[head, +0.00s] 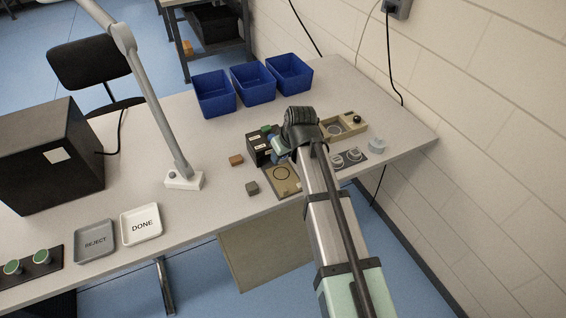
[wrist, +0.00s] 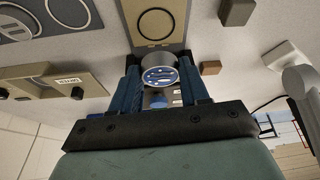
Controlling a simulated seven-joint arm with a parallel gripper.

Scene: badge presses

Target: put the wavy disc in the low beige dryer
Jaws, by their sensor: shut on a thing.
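My gripper (wrist: 162,88) is shut on the wavy disc (wrist: 160,75), a silver-rimmed round piece with white wavy lines on a blue face. It sits between the blue fingers. In the head view my gripper (head: 281,147) is beside the dark press, and the disc cannot be made out there. The low beige dryer (head: 355,127), a beige box with a dark knob, stands to the right, behind my gripper's wrist. In the wrist view the dryer (wrist: 45,82) is at the left, with a label on its front. The disc is apart from it.
A dark press (head: 256,151) stands left of my gripper. A beige plate with a ring (head: 287,187) lies in front. A dark plate (head: 358,163) holds round pieces. Small brown (head: 236,160) and grey (head: 252,188) blocks lie left. Blue bins (head: 252,84) stand behind.

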